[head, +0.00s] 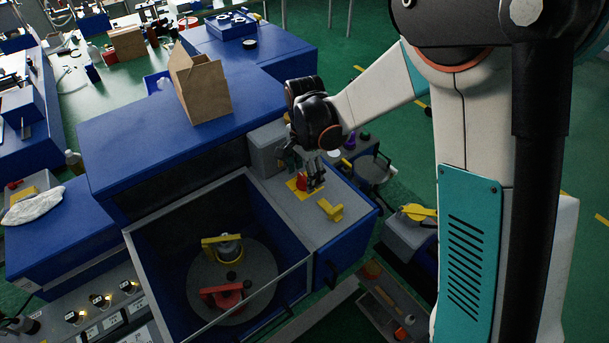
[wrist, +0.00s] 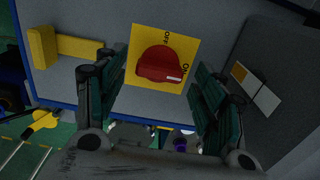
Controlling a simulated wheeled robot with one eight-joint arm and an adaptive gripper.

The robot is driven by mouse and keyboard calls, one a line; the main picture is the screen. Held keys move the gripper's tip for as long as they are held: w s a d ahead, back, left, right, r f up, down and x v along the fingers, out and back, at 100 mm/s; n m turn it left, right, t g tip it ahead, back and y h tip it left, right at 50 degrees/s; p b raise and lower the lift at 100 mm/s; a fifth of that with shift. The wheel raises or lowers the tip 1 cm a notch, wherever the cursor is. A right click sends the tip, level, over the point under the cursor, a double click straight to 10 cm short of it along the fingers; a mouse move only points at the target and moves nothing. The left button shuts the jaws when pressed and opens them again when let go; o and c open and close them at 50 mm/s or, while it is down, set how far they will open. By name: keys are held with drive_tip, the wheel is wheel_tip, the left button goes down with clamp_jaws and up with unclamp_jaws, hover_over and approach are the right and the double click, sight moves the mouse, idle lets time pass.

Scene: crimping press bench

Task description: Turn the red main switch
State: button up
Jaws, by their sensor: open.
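The red main switch (wrist: 158,66) is a round red knob on a yellow plate (wrist: 186,35) with OFF and ON marks. In the wrist view its white pointer mark lies on the side of the ON label. My gripper (wrist: 150,85) is open, with one finger to each side of the knob in the picture; I cannot tell whether either finger touches it. In the head view the red switch (head: 302,183) shows on the grey top of the blue press, and my gripper (head: 312,182) is right above or beside it, partly hiding it.
A yellow bracket-shaped part (head: 331,210) sits on the same grey top, near the switch. A grey box (head: 267,148) stands behind it. The open press chamber with a round table (head: 205,290) is to the left. A cardboard box (head: 200,88) stands on the blue housing.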

drive_tip(key=shift+f, duration=0.45)
drive_tip(key=shift+c, duration=0.3)
drive_tip(key=c, duration=1)
